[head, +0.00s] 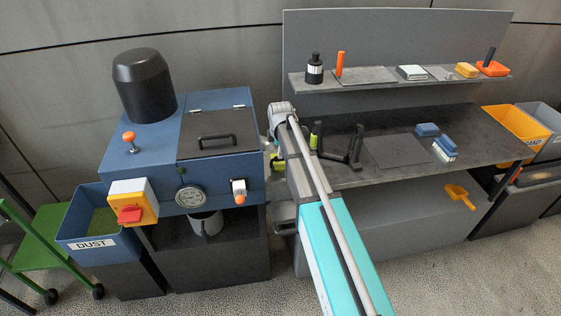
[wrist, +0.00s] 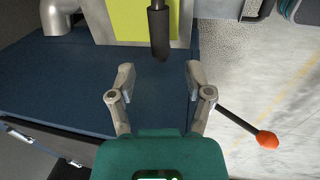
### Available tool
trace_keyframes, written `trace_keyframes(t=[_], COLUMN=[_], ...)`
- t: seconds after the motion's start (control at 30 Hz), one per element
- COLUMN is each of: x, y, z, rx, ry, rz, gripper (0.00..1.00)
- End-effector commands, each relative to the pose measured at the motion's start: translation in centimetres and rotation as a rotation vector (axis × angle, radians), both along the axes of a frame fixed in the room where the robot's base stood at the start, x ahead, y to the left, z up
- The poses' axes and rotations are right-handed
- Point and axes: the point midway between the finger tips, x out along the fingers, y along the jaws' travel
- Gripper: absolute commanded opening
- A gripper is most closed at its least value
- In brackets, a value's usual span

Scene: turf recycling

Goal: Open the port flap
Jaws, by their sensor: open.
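My gripper (wrist: 160,70) is open and empty in the wrist view, its two grey fingers spread above a blue surface. Ahead of the fingers is a yellow-green panel (wrist: 124,20), likely the port flap, with a dark upright bar (wrist: 158,28) in front of it. The bar's lower end sits just beyond the gap between the fingertips, not gripped. In the head view my arm reaches to the right side of the blue machine (head: 225,170). The flap and my fingertips cannot be made out clearly there.
An orange-tipped lever (wrist: 267,139) sticks out right of my gripper, and a grey pipe (wrist: 55,15) stands at the upper left. The machine has a dark lid (head: 218,128) with a handle. A workbench (head: 400,170) with tools stands to the right.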

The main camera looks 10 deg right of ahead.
Motion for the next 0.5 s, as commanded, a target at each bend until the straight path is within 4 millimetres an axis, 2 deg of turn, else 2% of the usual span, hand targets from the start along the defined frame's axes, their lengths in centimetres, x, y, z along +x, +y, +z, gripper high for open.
trace_keyframes(t=[0.03,0.5], x=[0.1,0.8], y=[0.0,0.0], z=[-0.8,-4.1], rx=[0.0,0.0], ry=[0.0,0.0], rz=[0.0,0.0], gripper=[0.65,0.65])
